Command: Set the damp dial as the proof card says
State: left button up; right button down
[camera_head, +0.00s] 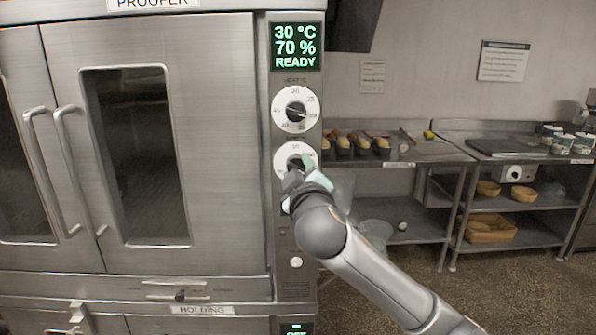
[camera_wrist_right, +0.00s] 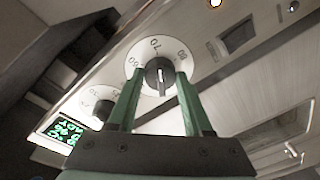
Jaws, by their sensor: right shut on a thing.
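The damp dial (camera_head: 283,158) is the lower white dial on the proofer's control panel, partly hidden by my right gripper (camera_head: 298,171). The right wrist view shows its white face (camera_wrist_right: 203,60) with 60, 70 and 80 marks and a dark knob (camera_wrist_right: 159,71). My right gripper's green fingers (camera_wrist_right: 160,78) are shut on that knob, one on each side. The proofer display (camera_head: 296,47) reads 30 °C, 70 % and READY. Two papers hang on the wall, a small one (camera_head: 372,76) and a larger one (camera_head: 502,61); their text is too small to read. My left gripper is out of view.
The upper heat dial (camera_head: 296,109) sits just above. The proofer doors (camera_head: 220,130) with long handles are shut at left. A steel counter (camera_head: 430,152) with several loaf tins stands at right. Shelves with baskets (camera_head: 490,229) are farther right. Open floor lies in front.

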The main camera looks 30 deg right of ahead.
jog(key=shift+f+m+h+b, duration=0.1)
jog(key=shift+m+h+b, duration=0.25)
jog(key=shift+m+b, duration=1.75)
jog(key=shift+f+m+h+b, duration=0.1)
jog(key=shift+m+h+b, duration=0.2)
jog(key=shift+m, duration=3.6)
jog(key=shift+c, duration=1.6)
grip_release()
